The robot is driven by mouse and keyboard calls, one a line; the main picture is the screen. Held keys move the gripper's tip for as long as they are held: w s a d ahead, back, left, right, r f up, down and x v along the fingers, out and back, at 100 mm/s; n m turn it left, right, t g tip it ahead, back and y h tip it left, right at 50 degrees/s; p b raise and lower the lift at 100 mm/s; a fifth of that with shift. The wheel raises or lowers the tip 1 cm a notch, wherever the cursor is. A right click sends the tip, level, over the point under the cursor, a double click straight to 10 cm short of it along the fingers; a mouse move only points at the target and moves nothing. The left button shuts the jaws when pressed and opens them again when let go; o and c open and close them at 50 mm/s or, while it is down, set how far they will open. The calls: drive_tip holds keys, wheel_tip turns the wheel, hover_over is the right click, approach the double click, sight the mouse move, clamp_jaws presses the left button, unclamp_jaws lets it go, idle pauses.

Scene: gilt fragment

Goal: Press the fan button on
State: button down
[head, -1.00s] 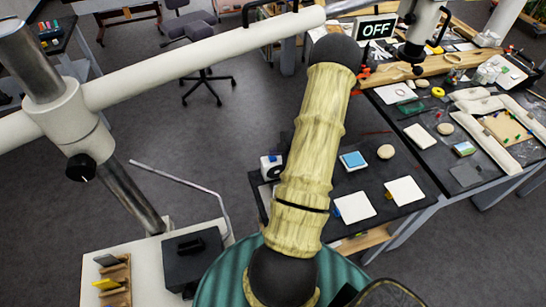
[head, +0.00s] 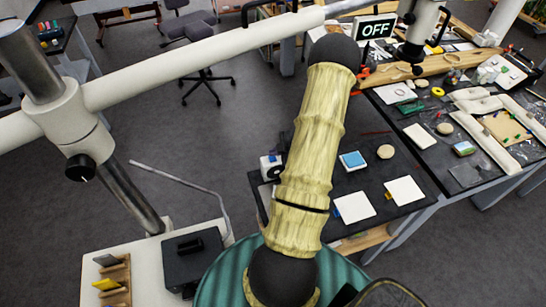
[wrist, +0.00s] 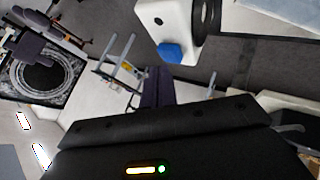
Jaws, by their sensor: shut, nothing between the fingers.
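A sign reading "OFF" (head: 376,29) stands at the back of the workbench in the head view. A small white box with a dark round face (head: 271,167) sits at the bench's left edge, partly beside my arm. In the wrist view a white box (wrist: 178,22) with a blue piece (wrist: 170,53) and a dark ring at its right side is near the top. I cannot tell whether the blue piece is the fan button. My gripper (wrist: 157,76) shows as a dark shape in the middle of the wrist view, shut and empty, apart from the blue piece. The head view does not clearly show it.
The dark bench (head: 366,205) holds white squares, a blue-topped block (head: 353,160) and a round pale disc (head: 386,152). A white boom (head: 200,55) crosses the upper left. A office chair (head: 190,30) stands behind; open grey floor lies between.

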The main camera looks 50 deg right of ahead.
sight(275, 158)
drive_tip(key=shift+f+b, duration=0.35)
drive_tip(key=shift+f, duration=0.2)
idle(0.5)
drive_tip(key=shift+s+r+p, duration=0.1)
drive_tip(key=shift+r+p, duration=0.3)
drive_tip(key=shift+r, duration=0.2)
drive_tip(key=shift+r+p, duration=2.35)
drive_tip(key=shift+r, duration=0.7)
